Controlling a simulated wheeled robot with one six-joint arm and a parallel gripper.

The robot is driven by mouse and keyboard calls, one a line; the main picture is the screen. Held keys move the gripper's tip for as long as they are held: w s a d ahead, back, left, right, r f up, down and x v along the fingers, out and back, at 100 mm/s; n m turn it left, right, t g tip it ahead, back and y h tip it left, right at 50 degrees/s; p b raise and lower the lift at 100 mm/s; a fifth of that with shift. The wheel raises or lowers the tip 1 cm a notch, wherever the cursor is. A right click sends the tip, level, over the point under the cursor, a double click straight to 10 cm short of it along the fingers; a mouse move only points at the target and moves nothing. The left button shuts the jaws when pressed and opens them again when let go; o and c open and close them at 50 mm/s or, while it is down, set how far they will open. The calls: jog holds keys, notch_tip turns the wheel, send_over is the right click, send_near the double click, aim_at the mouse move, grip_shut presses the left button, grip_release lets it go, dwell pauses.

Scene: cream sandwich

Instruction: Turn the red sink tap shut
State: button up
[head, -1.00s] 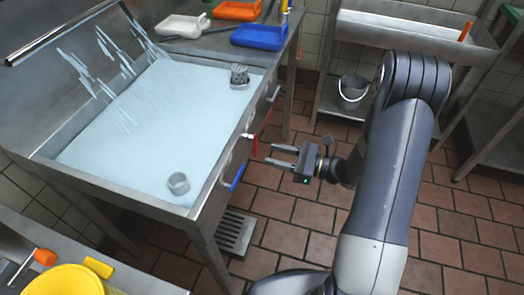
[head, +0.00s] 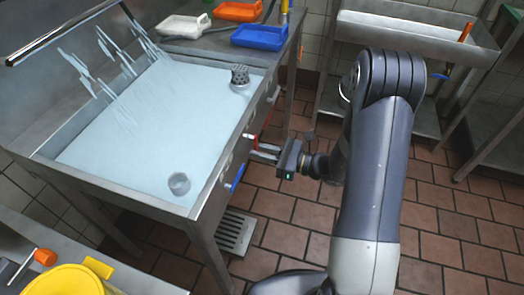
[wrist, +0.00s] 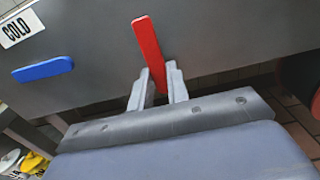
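The red tap lever (head: 254,141) is on the front face of the steel sink (head: 130,205). In the wrist view the red lever (wrist: 148,45) stands near upright, its top tilted left. Its lower part lies between the two fingers of my gripper (wrist: 161,82). The fingers look open, one on each side, with narrow gaps; contact is hard to tell. My gripper (head: 264,152) reaches the sink front from the right in the head view.
A blue lever (wrist: 43,69) lies near level left of the red one, under a "COLD" label (wrist: 20,28). A perforated cup (head: 240,77) and a round fitting (head: 179,184) stand in the water. Trays (head: 260,36) lie on the back counter.

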aim_at(255, 124)
grip_shut()
jog(key=shift+w+f+b, duration=0.1)
jog(key=shift+b, duration=0.2)
jog(key=n+b, duration=0.1)
jog(key=w+n+b, duration=0.1)
jog(key=shift+d+f+n+b, duration=0.1)
jog(key=shift+d+n+b, duration=0.1)
jog(key=shift+n+b, duration=0.15)
jog(key=n+b, duration=0.1)
jog(key=w+n+b, duration=0.1)
jog(key=b, duration=0.1)
jog(key=shift+d+n, duration=0.2)
jog(key=shift+n, duration=0.15)
jog(key=r+n+b, duration=0.1)
jog(key=n+b, duration=0.2)
jog(key=w+r+n+b, duration=0.1)
jog(key=n+b, duration=0.2)
jog(key=w+r+n+b, duration=0.1)
jog(key=n+b, duration=0.1)
jog(key=b, duration=0.2)
jog(key=shift+w+d+n, duration=0.1)
jog(key=shift+d+n, duration=0.3)
notch_tip(255, 124, up, 2)
jog(key=n+b, duration=0.3)
jog(key=b, duration=0.1)
jog(key=shift+w+r+n, duration=0.1)
jog(key=shift+n, duration=0.3)
